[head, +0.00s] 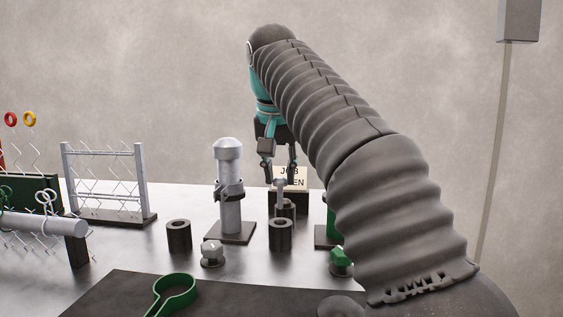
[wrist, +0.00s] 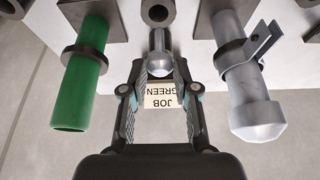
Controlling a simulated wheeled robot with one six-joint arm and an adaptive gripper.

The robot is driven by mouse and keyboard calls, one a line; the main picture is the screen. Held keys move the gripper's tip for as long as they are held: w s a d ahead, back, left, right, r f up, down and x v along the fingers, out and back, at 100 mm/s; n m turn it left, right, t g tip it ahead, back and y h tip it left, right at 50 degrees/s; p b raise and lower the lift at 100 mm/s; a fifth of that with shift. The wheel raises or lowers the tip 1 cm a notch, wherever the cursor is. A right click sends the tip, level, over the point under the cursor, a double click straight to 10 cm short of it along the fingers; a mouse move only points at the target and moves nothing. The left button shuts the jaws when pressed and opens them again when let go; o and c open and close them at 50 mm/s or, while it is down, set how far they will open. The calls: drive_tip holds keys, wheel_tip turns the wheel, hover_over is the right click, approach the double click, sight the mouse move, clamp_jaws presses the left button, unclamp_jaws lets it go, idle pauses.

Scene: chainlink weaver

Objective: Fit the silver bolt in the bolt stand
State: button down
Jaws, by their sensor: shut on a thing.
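My gripper (head: 280,178) points down at the middle of the table, its fingers closed around the head of a silver bolt (head: 281,187). In the wrist view the bolt (wrist: 160,66) is between the two fingertips (wrist: 159,72), with its rounded head toward the camera. Which of the dark cylinders is the bolt stand is not marked.
A silver post with a clamp (head: 230,190) stands left of my gripper, a green post (wrist: 80,90) on the other side. A JOB GREEN card (head: 292,178) is behind. Dark cylinders (head: 280,236) (head: 178,237), a silver knob (head: 212,253) and a green knob (head: 341,262) are in front.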

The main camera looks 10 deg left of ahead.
sight(280, 199)
wheel_tip(280, 199, down, 5)
drive_tip(key=shift+b, duration=0.85)
drive_tip(key=shift+f+b, duration=1)
drive_tip(key=shift+f, duration=0.3)
drive_tip(key=c, duration=0.8)
unclamp_jaws()
drive_tip(key=shift+v, duration=3.75)
